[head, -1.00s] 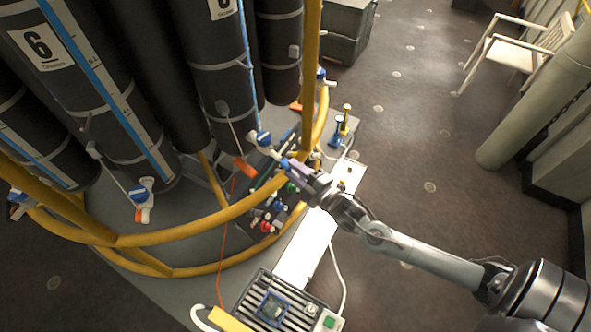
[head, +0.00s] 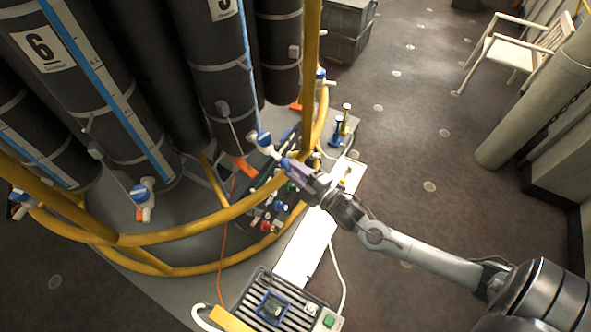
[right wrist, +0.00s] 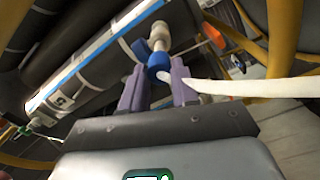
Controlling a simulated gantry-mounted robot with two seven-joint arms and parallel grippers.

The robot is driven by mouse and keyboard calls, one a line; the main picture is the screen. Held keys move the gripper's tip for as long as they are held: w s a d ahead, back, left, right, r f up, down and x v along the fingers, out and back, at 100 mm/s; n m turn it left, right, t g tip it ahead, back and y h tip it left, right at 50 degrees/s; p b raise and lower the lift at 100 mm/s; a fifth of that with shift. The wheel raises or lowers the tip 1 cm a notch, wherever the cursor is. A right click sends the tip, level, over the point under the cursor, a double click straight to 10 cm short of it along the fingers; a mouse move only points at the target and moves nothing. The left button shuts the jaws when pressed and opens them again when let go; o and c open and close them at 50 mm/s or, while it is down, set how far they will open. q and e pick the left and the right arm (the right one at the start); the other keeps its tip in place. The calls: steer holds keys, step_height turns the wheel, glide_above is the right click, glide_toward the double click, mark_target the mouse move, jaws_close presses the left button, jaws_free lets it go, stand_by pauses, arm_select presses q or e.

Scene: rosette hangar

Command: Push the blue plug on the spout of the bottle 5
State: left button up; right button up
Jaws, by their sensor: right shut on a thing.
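The bottle 5 (head: 212,85) is a large dark cylinder with a cut-off number label, hanging in the yellow frame. Its spout (head: 265,142), white with a blue part, sticks out low towards my right gripper. My right gripper (head: 289,166) is shut on the blue plug (head: 285,162), just in front of the spout's end. In the right wrist view the blue plug (right wrist: 159,63) sits between the purple fingertips, in line with the white spout (right wrist: 158,36). The plug and spout appear to meet there, but I cannot tell how far the plug is on. My left gripper is out of view.
A yellow rail (head: 215,220) curves below the spout. A dark rack with coloured plugs (head: 275,207) lies below it, and blue and yellow fittings (head: 340,125) stand to the right. A grey box (head: 275,300) is at the front. A white chair (head: 515,50) stands on open floor.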

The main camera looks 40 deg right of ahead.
steer(key=shift+w, duration=0.1)
stand_by(0.5)
steer(key=shift+w, duration=0.45)
steer(key=o, duration=1)
steer(key=shift+o, duration=0.2)
steer(key=shift+s, duration=0.15)
steer(key=s, duration=1)
steer(key=shift+s+d, duration=0.25)
steer(key=shift+d, duration=0.1)
